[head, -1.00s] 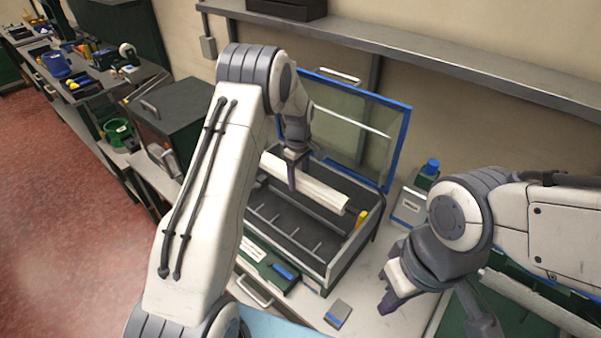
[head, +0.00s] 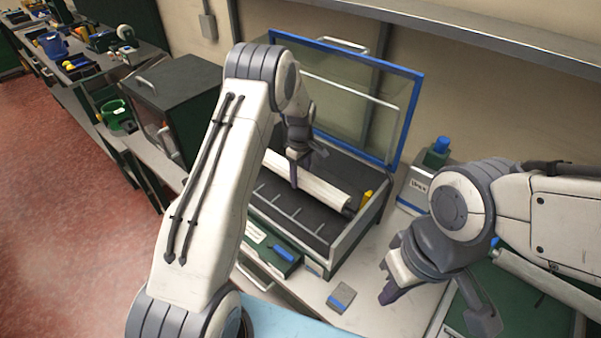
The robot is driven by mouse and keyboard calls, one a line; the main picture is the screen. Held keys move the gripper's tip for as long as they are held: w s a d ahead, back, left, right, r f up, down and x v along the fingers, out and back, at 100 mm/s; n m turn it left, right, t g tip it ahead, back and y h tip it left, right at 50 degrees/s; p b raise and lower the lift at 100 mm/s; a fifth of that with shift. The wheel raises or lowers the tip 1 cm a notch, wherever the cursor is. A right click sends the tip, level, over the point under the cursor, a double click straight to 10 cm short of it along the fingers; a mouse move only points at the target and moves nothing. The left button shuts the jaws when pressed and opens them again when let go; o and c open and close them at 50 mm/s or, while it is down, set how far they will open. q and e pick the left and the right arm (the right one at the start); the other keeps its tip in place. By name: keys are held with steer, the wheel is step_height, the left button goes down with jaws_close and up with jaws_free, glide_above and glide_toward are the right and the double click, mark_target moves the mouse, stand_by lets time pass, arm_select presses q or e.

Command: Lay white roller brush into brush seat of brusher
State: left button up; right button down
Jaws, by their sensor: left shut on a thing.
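The brusher (head: 352,240) is an open grey box with a dark inside and a raised clear lid framed in blue (head: 411,110). The white roller brush (head: 325,190) lies lengthwise over the rear part of the box; a yellow piece (head: 367,197) is by its right end. My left gripper (head: 295,178) is shut on the roller brush, and my arm hides the brush's left end. I cannot tell whether the brush touches the seat. My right gripper (head: 385,296) hangs empty over the table, right of the brusher; its finger gap is unclear.
A small grey-blue block (head: 341,297) lies on the table before the brusher. A green bottle-like device with a blue cap (head: 437,152) stands right of the lid. A dark green cabinet (head: 178,95) stands at left. A shelf (head: 450,45) runs along the wall.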

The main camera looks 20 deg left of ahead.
arm_select(q)
steer(key=shift+f+b, duration=1.5)
steer(key=shift+f, duration=1.05)
steer(key=shift+f, duration=0.3)
steer(key=o, duration=1.5)
steer(key=shift+f, duration=0.1)
steer(key=shift+b, duration=0.3)
